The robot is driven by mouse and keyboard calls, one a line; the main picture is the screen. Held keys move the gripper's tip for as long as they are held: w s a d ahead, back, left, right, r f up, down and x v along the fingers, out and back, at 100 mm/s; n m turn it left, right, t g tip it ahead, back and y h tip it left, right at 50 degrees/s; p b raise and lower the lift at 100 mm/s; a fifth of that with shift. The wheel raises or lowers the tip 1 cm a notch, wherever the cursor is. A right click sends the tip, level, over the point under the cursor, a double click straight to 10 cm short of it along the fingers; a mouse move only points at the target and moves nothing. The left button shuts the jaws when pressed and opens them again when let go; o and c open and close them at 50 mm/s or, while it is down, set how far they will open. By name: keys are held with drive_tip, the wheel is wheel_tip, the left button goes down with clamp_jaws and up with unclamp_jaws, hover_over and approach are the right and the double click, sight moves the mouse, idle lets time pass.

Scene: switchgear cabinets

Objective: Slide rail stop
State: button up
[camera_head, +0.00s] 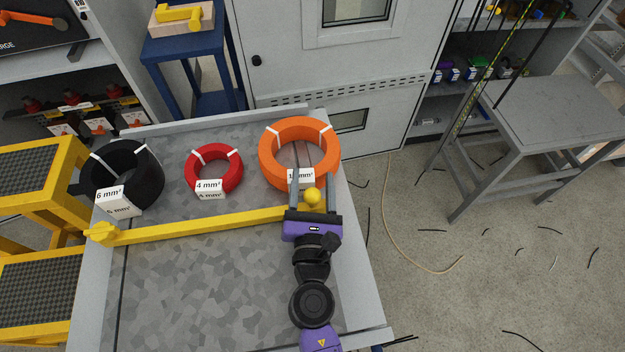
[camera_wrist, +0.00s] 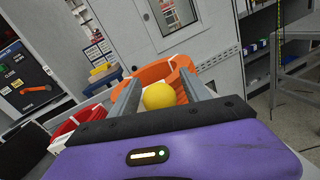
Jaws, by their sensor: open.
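A yellow rail (camera_head: 200,226) lies across the grey worktable from left to right. A yellow star-shaped knob (camera_head: 102,233) sits at its left end. A yellow ball-shaped knob (camera_head: 312,196) is at its right end, partly hidden by my gripper. My gripper (camera_head: 314,168) is open above the right end of the rail, its two fingers on either side of the ball knob. In the wrist view the ball knob (camera_wrist: 160,96) sits between the spread fingers, with a visible gap on each side.
An orange cable coil (camera_head: 299,130) stands right beyond the fingertips, with its label partly covered. A red coil (camera_head: 213,168) and a black coil (camera_head: 128,170) lie farther left behind the rail. The table in front of the rail (camera_head: 200,290) is clear.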

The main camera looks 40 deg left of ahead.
clamp_jaws()
idle(1.4)
